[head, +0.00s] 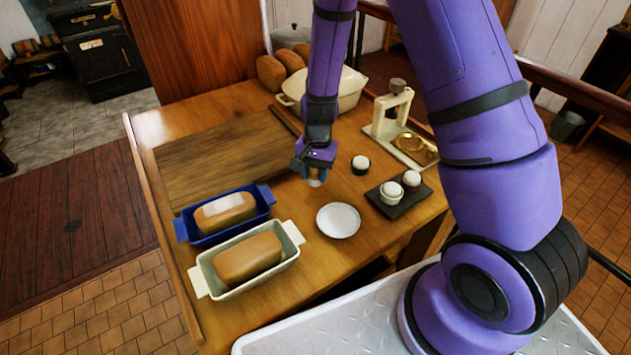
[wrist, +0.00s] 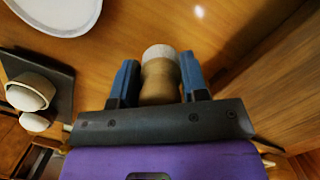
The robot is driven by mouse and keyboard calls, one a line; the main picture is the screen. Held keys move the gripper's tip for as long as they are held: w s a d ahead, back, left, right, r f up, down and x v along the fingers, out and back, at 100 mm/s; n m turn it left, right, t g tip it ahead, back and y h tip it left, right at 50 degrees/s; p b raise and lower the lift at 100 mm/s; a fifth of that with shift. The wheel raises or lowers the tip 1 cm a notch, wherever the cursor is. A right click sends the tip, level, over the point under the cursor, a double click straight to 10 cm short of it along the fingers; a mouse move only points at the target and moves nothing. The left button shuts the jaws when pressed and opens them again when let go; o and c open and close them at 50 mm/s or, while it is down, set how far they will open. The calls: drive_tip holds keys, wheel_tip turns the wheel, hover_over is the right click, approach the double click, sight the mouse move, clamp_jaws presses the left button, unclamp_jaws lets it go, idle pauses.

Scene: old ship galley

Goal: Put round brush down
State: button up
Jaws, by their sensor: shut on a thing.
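The round brush (wrist: 160,80) has a wooden handle and a pale round end. My gripper (wrist: 157,82) is shut on it, with one blue finger on each side. In the head view my gripper (head: 311,172) is over the wooden table, between the brown board and the white dish. There only a small pale part of the brush (head: 316,182) shows below the fingers. I cannot tell whether the brush touches the table.
A white dish (head: 338,221) is close in front. A small white ball on a dark base (head: 360,164) and a dark tray (head: 381,203) stand right. A blue loaf pan (head: 183,231), a cream loaf pan (head: 206,278) and a board (head: 190,160) lie left.

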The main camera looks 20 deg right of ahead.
drive_tip(key=shift+f, duration=1.7)
drive_tip(key=o, duration=1.2)
drive_tip(key=shift+f, duration=0.1)
drive_tip(key=r, duration=0.4)
drive_tip(key=w+r, duration=0.1)
drive_tip(key=r, duration=0.3)
drive_tip(key=d+r, duration=0.1)
drive_tip(key=r, duration=0.3)
drive_tip(key=shift+w+d+r, duration=0.1)
drive_tip(key=shift+w+r, duration=0.05)
drive_tip(key=shift+r, duration=0.2)
wheel_tip(320, 180, up, 12)
drive_tip(key=n+t, duration=0.2)
hover_over(315, 182)
drive_tip(key=d, duration=0.3)
drive_tip(key=s+d+r+n+t, duration=0.1)
drive_tip(key=s+d+r+n, duration=0.1)
drive_tip(key=s+r, duration=0.55)
drive_tip(key=s+d+r+n+t, duration=0.1)
drive_tip(key=s+r, duration=0.2)
drive_tip(key=s, duration=0.2)
drive_tip(key=s+r+n+t, duration=0.1)
drive_tip(key=s+r, duration=0.2)
drive_tip(key=s, duration=0.2)
drive_tip(key=s+d+r+n+t+h, duration=0.1)
drive_tip(key=s+r, duration=0.3)
drive_tip(key=shift+s+d+n+t, duration=0.3)
drive_tip(key=shift+s+n, duration=0.1)
